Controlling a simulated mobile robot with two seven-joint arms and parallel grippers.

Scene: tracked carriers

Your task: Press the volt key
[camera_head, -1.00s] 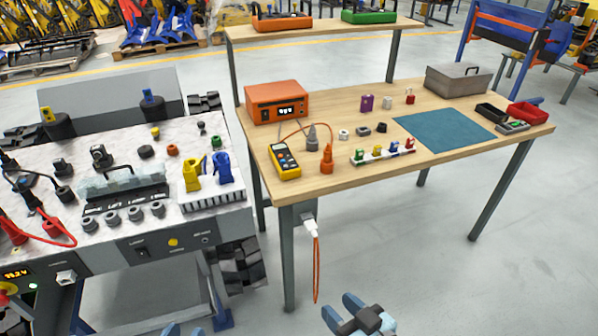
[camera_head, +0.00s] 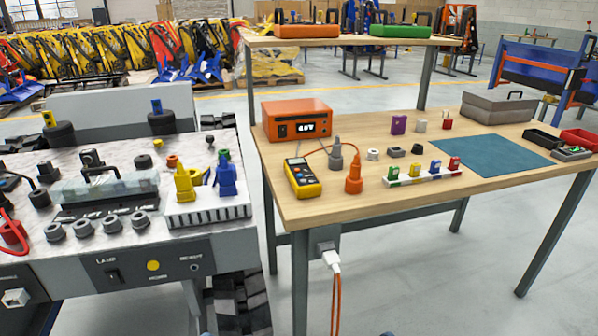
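A yellow handheld multimeter (camera_head: 302,178) lies on the wooden bench at its near left corner. It has a dark screen at the top and small keys below; their labels are too small to read, so I cannot tell which is the volt key. An orange lead runs from it towards an orange probe-like piece (camera_head: 354,174) and a grey one (camera_head: 335,155), both standing upright. Behind it is an orange box (camera_head: 297,119) with a lit display. Only slight blue bits show at the bottom edge; neither of my grippers can be made out.
A carrier (camera_head: 130,255) with a marble-like top stands at left, with yellow and blue pieces near its right edge. A white strip with coloured clips (camera_head: 420,179) and a teal mat (camera_head: 492,154) lie on the bench (camera_head: 330,210). A shelf stands above.

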